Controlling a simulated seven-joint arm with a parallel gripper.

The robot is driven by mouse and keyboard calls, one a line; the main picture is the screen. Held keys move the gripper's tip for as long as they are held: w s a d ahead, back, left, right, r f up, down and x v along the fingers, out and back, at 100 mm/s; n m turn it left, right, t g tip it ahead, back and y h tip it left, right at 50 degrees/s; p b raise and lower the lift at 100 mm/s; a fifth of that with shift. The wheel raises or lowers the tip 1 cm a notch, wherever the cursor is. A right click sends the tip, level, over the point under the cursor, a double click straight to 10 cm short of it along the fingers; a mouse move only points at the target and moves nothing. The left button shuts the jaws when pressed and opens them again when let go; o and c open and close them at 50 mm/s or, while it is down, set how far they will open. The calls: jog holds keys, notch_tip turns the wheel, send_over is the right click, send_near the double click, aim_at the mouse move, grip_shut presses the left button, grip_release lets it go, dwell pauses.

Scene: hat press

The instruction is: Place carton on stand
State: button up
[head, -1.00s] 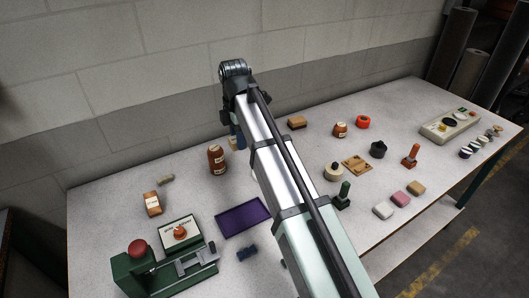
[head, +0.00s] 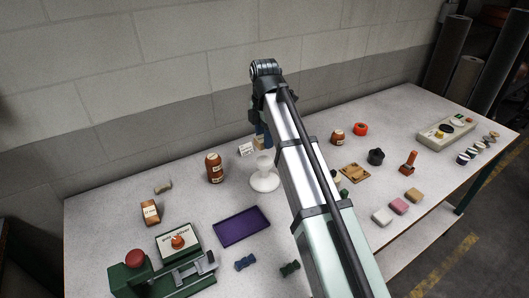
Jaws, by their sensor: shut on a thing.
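My gripper (head: 262,134) hangs below the wrist, beyond my arm, and is mostly hidden by it. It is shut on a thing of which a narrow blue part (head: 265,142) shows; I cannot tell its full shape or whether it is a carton. A white round stand (head: 264,181) with a wide foot and a cup-like top stands on the bench, just below the gripper in the picture. I cannot tell the gap between them. A small orange-brown labelled carton (head: 151,213) stands on the bench at left.
A brown labelled jar (head: 214,168) and a white card (head: 246,149) stand near the white stand. A purple tray (head: 241,227) and a green press (head: 166,270) are in front. Several small items and a control box (head: 446,131) lie at right, partly behind my arm.

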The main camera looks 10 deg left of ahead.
aim_at(264, 159)
jog(key=shift+f, duration=2.85)
jog(key=shift+f, duration=0.1)
jog(key=o, duration=1)
notch_tip(264, 159, up, 12)
jog(key=shift+r, duration=0.1)
